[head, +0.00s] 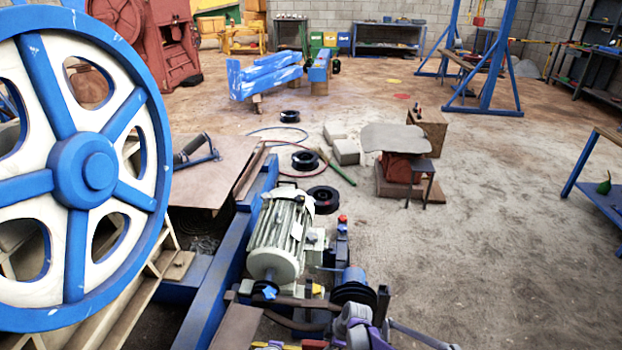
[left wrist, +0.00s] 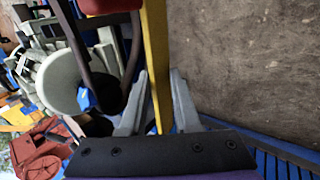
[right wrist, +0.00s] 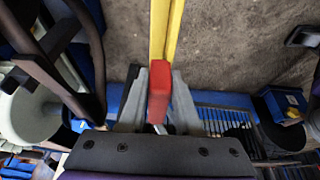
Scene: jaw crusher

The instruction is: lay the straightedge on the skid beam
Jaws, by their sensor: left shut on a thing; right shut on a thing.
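The straightedge is a long, thin yellow bar (left wrist: 155,60) with a red block (right wrist: 160,88) on it. In the left wrist view my left gripper (left wrist: 157,118) has its fingers on either side of the yellow bar. In the right wrist view my right gripper (right wrist: 157,115) is closed around the red block, with the yellow bar running on beyond it. The blue skid beam (head: 222,275) runs along the machine's near side in the head view, left of the grey motor. Both grippers' fingertips are hard to make out in the head view.
A grey finned motor (head: 281,235) stands beside the beam, with a belt pulley (head: 354,292) near it. The big blue and white flywheel (head: 84,172) fills the left. Black spools (head: 323,198) and a hose lie beyond. The floor at right is open.

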